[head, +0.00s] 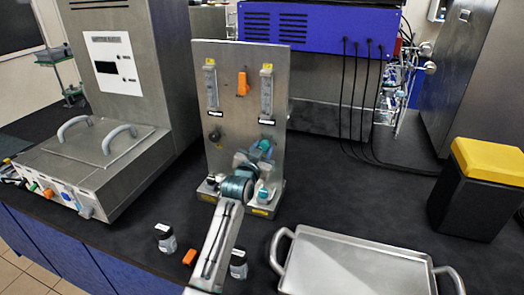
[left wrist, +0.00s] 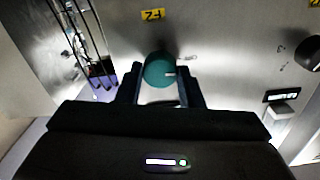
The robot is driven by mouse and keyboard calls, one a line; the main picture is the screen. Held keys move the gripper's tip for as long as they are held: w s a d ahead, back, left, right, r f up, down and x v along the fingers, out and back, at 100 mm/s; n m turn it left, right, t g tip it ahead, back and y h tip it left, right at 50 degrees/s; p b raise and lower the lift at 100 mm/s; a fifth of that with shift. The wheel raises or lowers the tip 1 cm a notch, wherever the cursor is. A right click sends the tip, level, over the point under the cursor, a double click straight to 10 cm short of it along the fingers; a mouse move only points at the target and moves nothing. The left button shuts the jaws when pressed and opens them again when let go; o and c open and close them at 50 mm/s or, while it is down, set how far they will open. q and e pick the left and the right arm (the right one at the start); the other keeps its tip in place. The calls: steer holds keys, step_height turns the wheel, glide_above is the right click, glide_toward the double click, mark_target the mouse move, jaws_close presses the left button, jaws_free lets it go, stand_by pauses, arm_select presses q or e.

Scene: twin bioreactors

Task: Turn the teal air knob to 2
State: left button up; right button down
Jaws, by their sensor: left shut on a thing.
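The teal air knob (head: 265,145) is on the upright metal panel (head: 240,60), below the right flow tube (head: 266,92). It also shows in the left wrist view (left wrist: 158,68), where the panel appears upside down. A white pointer line on the knob points to the right in that view, near a small pale mark too small to read. My left gripper (head: 256,157) reaches the panel from the front. Its two fingers (left wrist: 162,88) are shut on the knob, one on each side. Most of the knob is hidden by the gripper in the head view. My right gripper is in neither view.
A black knob (head: 215,136) sits left on the panel, and an orange part (head: 242,84) higher up. Lower teal-capped fitting (head: 263,194) is close under my gripper. Small bottles (head: 165,238) and a metal tray (head: 355,265) stand in front. A yellow-lidded black box (head: 480,190) is at right.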

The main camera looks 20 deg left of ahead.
arm_select(q)
steer(key=m, duration=0.5)
steer(key=shift+m, duration=0.4)
steer(key=m, duration=0.3)
steer(key=shift+m+b, duration=0.3)
steer(key=shift+m, duration=0.1)
steer(key=m, duration=0.2)
steer(key=shift+m, duration=0.3)
steer(key=m+b, duration=0.1)
steer(key=m, duration=0.5)
steer(key=shift+f, duration=0.15)
steer(key=m, duration=0.5)
steer(key=shift+b, duration=0.3)
steer(key=shift+m, duration=0.3)
steer(key=o, duration=1)
